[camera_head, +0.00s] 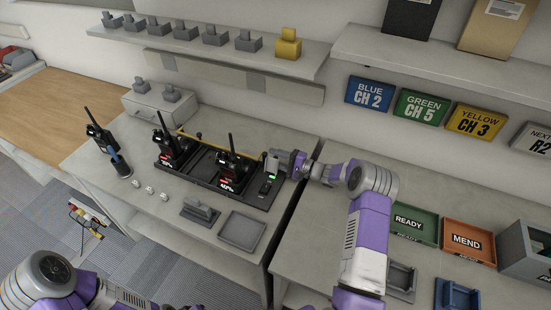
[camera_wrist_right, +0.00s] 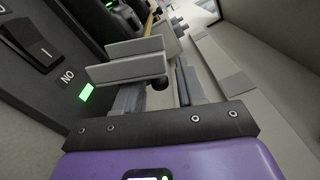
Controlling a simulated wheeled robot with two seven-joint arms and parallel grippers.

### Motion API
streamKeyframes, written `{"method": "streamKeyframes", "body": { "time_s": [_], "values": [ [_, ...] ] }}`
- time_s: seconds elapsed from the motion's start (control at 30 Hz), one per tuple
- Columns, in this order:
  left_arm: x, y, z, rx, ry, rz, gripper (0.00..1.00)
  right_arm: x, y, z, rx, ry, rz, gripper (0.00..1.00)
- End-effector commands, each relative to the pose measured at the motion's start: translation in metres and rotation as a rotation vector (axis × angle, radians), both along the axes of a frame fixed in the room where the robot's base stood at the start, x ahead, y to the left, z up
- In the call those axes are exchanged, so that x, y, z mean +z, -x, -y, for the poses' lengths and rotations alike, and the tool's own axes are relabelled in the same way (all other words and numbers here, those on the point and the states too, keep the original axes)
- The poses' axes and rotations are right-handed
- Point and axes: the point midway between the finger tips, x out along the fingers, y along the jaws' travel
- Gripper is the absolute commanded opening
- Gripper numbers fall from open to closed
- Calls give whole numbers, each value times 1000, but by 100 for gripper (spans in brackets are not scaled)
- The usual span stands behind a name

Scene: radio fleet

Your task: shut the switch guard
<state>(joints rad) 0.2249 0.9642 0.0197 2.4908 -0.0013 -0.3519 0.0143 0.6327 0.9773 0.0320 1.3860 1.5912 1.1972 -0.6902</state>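The switch (camera_head: 265,187) sits at the right end of the black charger rack. In the right wrist view it is a black rocker switch (camera_wrist_right: 40,47) beside an ON label and a lit green light. A pale grey flap, which looks like the raised switch guard (camera_head: 272,162), stands behind the switch; it also shows in the right wrist view (camera_wrist_right: 126,62), with the switch uncovered. My right gripper (camera_head: 290,164) is just right of the guard. Its fingers (camera_wrist_right: 160,88) are apart, with a small black knob showing between them. My left gripper is not visible; only my left arm shows.
Radios (camera_head: 234,168) stand in the charger rack (camera_head: 202,166). An empty grey tray (camera_head: 242,231) and a grey cradle (camera_head: 201,212) lie in front of it. A wall shelf (camera_head: 216,56) runs above. Green and orange trays (camera_head: 470,240) lie on the right bench.

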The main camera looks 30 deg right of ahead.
Motion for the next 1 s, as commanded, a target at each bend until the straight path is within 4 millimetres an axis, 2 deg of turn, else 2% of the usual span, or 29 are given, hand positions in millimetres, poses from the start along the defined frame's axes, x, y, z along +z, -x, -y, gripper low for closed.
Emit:
{"method": "streamKeyframes", "body": {
  "time_s": [0.23, 0.5, 1.0],
  "values": [
    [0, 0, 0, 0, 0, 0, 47, 0, -1, -1, 0, 1, -1, 39],
    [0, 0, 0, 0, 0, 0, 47, 0, -1, -1, 0, 1, -1, 0],
    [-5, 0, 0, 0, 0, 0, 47, 0, 1, -2, 0, 24, 19, 0]
  ]
}}
